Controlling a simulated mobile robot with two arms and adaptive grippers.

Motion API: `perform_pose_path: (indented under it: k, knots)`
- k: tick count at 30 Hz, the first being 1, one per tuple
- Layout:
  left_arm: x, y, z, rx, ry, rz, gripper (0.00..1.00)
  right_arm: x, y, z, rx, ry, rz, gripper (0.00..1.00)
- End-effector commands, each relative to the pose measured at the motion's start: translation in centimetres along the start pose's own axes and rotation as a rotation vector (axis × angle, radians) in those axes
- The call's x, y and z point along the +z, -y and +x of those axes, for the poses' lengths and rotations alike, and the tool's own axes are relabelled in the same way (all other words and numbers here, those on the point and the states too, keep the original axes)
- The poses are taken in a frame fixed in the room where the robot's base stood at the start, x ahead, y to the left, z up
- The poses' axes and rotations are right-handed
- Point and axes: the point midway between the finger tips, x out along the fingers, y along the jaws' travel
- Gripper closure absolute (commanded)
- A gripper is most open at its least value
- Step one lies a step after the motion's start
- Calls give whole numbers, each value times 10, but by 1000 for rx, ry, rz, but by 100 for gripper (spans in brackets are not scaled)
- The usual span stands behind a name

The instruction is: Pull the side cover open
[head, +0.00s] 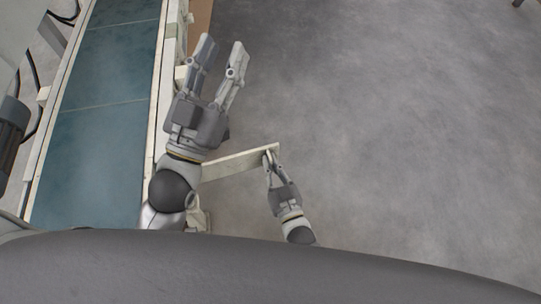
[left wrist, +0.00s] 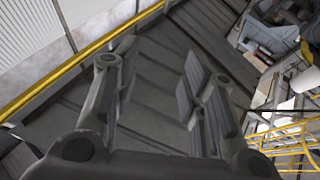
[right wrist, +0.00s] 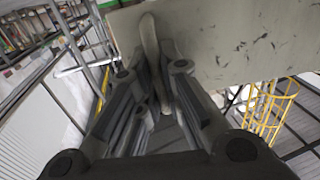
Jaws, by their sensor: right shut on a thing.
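The side cover (head: 238,161) is a pale, narrow panel that sticks out to the right from the conveyor's side in the head view. In the right wrist view the cover (right wrist: 230,45) is a worn grey-beige plate with dark scuffs, and a pale upright handle (right wrist: 150,45) stands on its face. My right gripper (head: 269,155) is at the cover's outer end, its fingers shut around the handle. My left gripper (head: 222,48) is open and empty, above and beside the conveyor's edge. Its spread fingers also show in the left wrist view (left wrist: 150,85).
A conveyor with a blue-green belt (head: 105,100) and pale side rails runs along the left. Open grey floor (head: 400,130) lies to the right. The left wrist view shows a yellow rail (left wrist: 75,65); the right wrist view shows a yellow ladder-like frame (right wrist: 268,110).

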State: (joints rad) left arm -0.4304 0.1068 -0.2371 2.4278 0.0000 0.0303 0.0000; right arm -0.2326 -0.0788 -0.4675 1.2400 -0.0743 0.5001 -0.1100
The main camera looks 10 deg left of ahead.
Motion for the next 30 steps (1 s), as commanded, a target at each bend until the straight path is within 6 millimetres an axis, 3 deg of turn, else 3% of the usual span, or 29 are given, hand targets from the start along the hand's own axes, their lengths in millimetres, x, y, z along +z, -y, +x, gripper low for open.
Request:
perform_pose_path:
  k: [8, 20, 21, 23, 30]
  knots:
    - [18, 3, -2, -5, 102, 4, 61, -1, 1, -8, -5, -2, -5, 100]
    - [20, 3, -2, -6, 112, 5, 61, -1, 1, -8, -5, -2, -5, 100]
    - [20, 3, -2, -6, 112, 5, 61, -1, 1, -8, -5, -2, -5, 90]
    - [20, 3, -2, -6, 112, 5, 61, 0, 1, -8, -5, -2, -4, 83]
    - [20, 3, -2, -6, 111, 5, 61, 0, 2, -8, -5, -1, -2, 83]
